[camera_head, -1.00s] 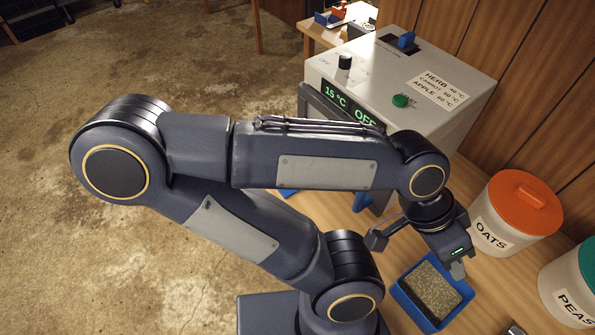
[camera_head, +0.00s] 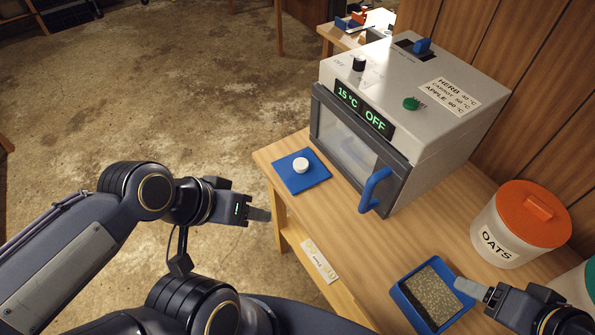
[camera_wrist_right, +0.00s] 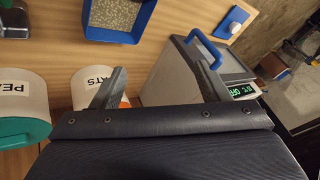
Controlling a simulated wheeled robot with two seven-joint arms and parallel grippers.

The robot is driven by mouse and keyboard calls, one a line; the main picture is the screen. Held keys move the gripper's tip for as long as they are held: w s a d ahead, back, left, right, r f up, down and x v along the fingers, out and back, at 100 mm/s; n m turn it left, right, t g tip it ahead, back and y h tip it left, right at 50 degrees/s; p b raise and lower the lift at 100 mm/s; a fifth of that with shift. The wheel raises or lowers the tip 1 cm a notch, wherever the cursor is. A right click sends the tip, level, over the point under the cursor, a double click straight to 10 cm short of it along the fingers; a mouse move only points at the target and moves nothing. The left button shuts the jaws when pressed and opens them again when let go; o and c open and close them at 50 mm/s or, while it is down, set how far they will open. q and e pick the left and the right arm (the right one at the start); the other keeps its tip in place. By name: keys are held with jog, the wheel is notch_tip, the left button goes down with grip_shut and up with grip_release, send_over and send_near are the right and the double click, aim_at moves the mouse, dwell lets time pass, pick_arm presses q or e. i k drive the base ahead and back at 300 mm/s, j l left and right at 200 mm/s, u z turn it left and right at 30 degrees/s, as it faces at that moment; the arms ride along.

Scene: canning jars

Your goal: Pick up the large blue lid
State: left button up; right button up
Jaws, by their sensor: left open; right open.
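My right gripper (camera_head: 470,287) is open at the lower right, by the right side of a blue tray (camera_head: 398,299) of grain. In the right wrist view its two fingers (camera_wrist_right: 160,85) are spread with nothing between them.
A grey dryer (camera_head: 440,130) reading 15 °C and OFF stands on the table, its blue-handled door (camera_head: 345,140) shut. An OATS canister (camera_head: 490,225) with an orange lid stands at the right, a PEAS canister (camera_wrist_right: 20,100) beside it. The table middle is clear.

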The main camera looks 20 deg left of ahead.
aim_at(301, 170)
jog(key=u, duration=0.75)
jog(key=i+j+z, duration=0.1)
jog(key=z, duration=0.55)
jog(key=i+j+z, duration=0.25)
jog(key=j, duration=0.2)
jog(key=j+z, duration=0.2)
jog(key=j, duration=0.3)
jog(key=j+z, duration=0.25)
jog(key=j, duration=0.7)
jog(key=i+j, duration=0.15)
jog(key=j, duration=0.3)
